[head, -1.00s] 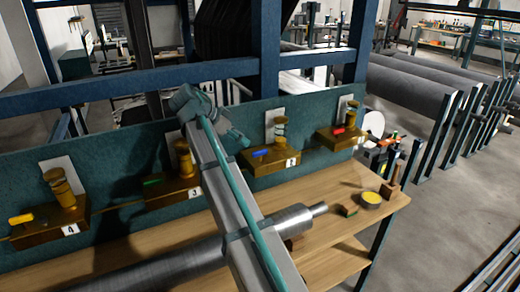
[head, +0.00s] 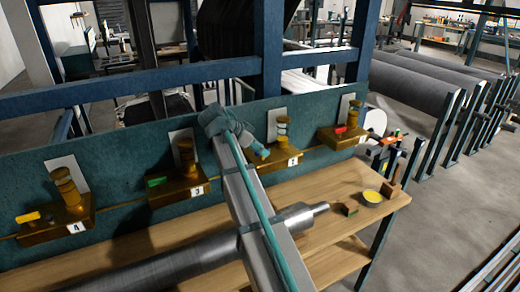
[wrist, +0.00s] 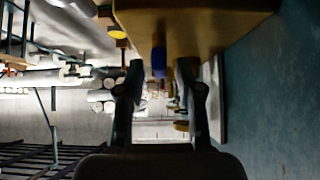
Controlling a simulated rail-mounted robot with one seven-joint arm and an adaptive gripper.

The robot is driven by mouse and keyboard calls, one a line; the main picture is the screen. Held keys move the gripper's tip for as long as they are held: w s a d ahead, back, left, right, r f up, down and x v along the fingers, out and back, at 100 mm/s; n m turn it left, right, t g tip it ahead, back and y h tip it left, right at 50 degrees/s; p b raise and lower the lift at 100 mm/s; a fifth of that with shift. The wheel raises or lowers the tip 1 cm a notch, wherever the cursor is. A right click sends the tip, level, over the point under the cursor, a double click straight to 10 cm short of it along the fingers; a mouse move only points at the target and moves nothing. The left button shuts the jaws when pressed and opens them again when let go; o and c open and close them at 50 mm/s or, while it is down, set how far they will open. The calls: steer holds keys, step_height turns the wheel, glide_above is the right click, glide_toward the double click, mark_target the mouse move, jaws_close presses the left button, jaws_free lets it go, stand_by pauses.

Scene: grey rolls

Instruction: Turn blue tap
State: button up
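The blue tap handle (wrist: 158,62) shows in the wrist view between the two fingers of my gripper (wrist: 161,75), beneath the edge of its brass box (wrist: 190,25). The fingers are apart, and I cannot tell whether either touches the handle. In the head view my gripper (head: 261,151) is at the left front of the brass box labelled 2 (head: 282,163) and hides most or all of the blue handle there.
A red tap (head: 340,129) sits to the right, a green tap (head: 156,181) on box 3 and a yellow tap (head: 28,217) on box 4 to the left. A teal panel (head: 120,165) stands behind. A metal roller (head: 180,255) lies on the wooden bench (head: 335,185) below.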

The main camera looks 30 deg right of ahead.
jaws_close()
steer(key=shift+s+n, duration=0.1)
steer(key=shift+n, duration=0.2)
steer(key=shift+s+f+n+t+b, duration=0.15)
steer(key=shift+n+t+b, duration=0.2)
steer(key=shift+n+t, duration=0.3)
steer(key=n+t+y, duration=0.1)
steer(key=n+t, duration=0.2)
steer(key=n, duration=0.1)
steer(key=shift+s+b, duration=0.2)
steer(key=shift+b, duration=0.1)
steer(key=n+t+y, duration=0.1)
steer(key=n, duration=0.1)
steer(key=n+t+y+p, duration=0.1)
steer(key=n, duration=0.1)
steer(key=n+t+y, duration=0.1)
steer(key=n+y, duration=0.1)
steer(key=shift+d+r+t, duration=0.2)
steer(key=shift+d+t, duration=0.05)
steer(key=shift+d, duration=0.05)
steer(key=n+y, duration=0.1)
steer(key=n, duration=0.1)
steer(key=n+t+y+p, duration=0.1)
steer(key=n+y, duration=0.1)
steer(key=n, duration=0.1)
steer(key=shift+d+f+y, duration=0.1)
steer(key=shift+y, duration=0.2)
steer(key=shift+n, duration=0.35)
steer(key=shift+s, duration=0.1)
